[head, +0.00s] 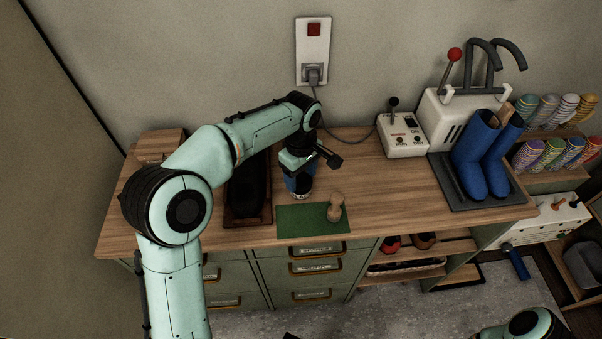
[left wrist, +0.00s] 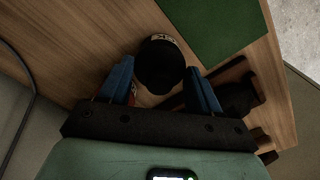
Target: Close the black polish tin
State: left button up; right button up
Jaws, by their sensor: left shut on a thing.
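The black polish tin (head: 301,194) stands on the wooden bench just behind the green mat (head: 310,218). Its pale lettered band shows at the front. In the left wrist view the tin (left wrist: 160,64) is a dark round shape between my blue fingers. My left gripper (head: 299,184) reaches down from above and is shut on the tin. It hides most of the tin's top in the head view. I cannot tell lid from body, or whether the lid is seated. A small red patch shows below the tin in the left wrist view. My right gripper is out of view.
A wooden tray (head: 232,221) with a dark item is left of the tin. A switch box (head: 402,135) and blue boots (head: 472,155) stand farther right. The bench between mat and boots is clear.

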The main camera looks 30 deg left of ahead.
pick_arm(q)
jog(key=o, duration=1.2)
jog(key=shift+o, duration=0.2)
jog(key=shift+r, duration=0.1)
jog(key=shift+r+p, duration=1.4)
jog(key=shift+r, duration=0.55)
jog(key=shift+r+p, duration=0.95)
jog(key=shift+r, duration=0.55)
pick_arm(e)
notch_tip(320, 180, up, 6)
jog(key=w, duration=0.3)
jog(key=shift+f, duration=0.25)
pick_arm(q)
grip_shut()
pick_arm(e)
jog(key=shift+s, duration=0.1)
